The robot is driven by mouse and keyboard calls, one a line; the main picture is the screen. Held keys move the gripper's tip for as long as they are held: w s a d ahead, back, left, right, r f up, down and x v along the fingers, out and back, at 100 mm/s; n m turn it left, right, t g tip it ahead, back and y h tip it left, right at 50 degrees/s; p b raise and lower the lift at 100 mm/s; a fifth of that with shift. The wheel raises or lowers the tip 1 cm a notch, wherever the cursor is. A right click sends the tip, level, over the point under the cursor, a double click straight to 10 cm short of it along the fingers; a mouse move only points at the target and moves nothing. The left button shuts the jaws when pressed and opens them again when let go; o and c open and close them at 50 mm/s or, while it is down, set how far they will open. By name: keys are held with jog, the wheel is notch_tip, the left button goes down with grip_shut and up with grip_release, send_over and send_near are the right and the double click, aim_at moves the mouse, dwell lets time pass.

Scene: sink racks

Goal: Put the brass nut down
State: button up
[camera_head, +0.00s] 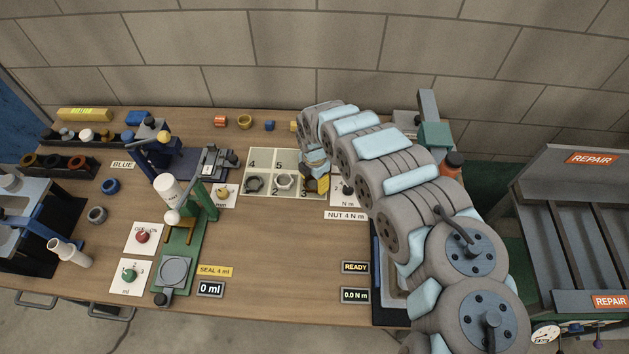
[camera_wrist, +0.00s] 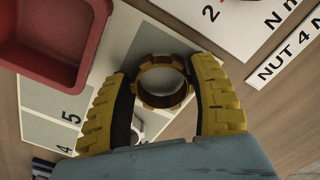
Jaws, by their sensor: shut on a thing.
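My gripper (camera_wrist: 161,84) is shut on the brass nut (camera_wrist: 162,99), a dark brass ring held between the two yellow fingers in the wrist view. It hangs over the pale numbered mat (camera_wrist: 45,100); I cannot tell whether it touches the mat. In the head view my gripper (camera_head: 318,183) is at the right part of this mat (camera_head: 268,192), and my arm hides much of that area. A dark nut (camera_head: 254,176) and a silver nut (camera_head: 286,175) sit in mat cells to the left.
A red bin (camera_wrist: 50,40) is close to the gripper in the wrist view. A "NUT 4 N m" label (camera_head: 346,215) lies right of the mat. A green-based press (camera_head: 182,250) stands to the left. The table front centre (camera_head: 285,240) is clear.

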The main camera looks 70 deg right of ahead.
jog(key=shift+f, duration=0.1)
jog(key=o, duration=1.2)
jog(key=shift+r+p, duration=1.2)
jog(key=shift+r, duration=4.9)
